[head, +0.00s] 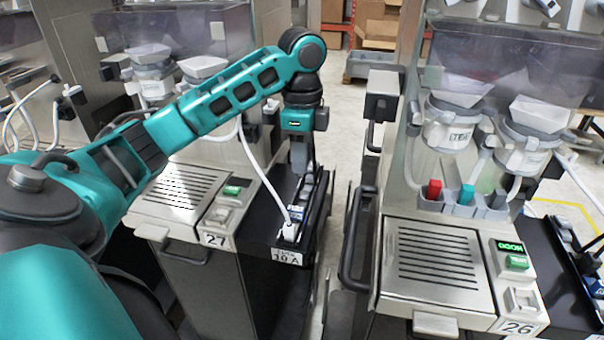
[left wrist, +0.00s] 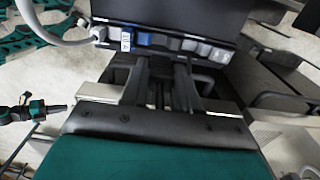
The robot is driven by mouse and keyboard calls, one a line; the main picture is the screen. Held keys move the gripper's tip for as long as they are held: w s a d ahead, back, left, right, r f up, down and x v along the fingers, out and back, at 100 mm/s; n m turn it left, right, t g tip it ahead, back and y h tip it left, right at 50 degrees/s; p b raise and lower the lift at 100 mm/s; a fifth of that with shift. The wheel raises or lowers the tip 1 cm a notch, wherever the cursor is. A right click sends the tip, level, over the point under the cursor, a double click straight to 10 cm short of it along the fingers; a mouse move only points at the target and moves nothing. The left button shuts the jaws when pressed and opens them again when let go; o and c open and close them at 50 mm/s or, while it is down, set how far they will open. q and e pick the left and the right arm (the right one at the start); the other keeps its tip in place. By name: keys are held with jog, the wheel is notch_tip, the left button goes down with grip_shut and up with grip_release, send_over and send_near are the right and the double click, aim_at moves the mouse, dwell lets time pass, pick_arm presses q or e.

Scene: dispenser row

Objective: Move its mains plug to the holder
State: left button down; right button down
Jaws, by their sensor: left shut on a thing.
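My left gripper (head: 302,165) reaches down over the black power strip (head: 277,233) beside dispenser 27 (head: 180,195). In the left wrist view its two dark fingers (left wrist: 160,90) point at the strip's row of grey and blue blocks. They are close together on something that I cannot make out. A white mains plug (head: 290,232) with a white cable (head: 253,165) sits at the near end of the strip, by the "10 A" label. It also shows in the left wrist view (left wrist: 98,33), apart from the fingers. My right gripper is not seen.
Dispenser 26 (head: 440,265) stands at the right with its own dark strip (head: 560,265). Red and teal blocks sit in a grey rack (head: 462,205) on it. A black handle (head: 352,245) juts into the narrow gap between the units. Cardboard boxes (head: 378,30) stand behind.

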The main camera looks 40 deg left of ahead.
pick_arm(q)
jog(key=shift+r, duration=0.7)
jog(key=shift+r, duration=1)
dwell(0.4)
jog(key=shift+r, duration=1.5)
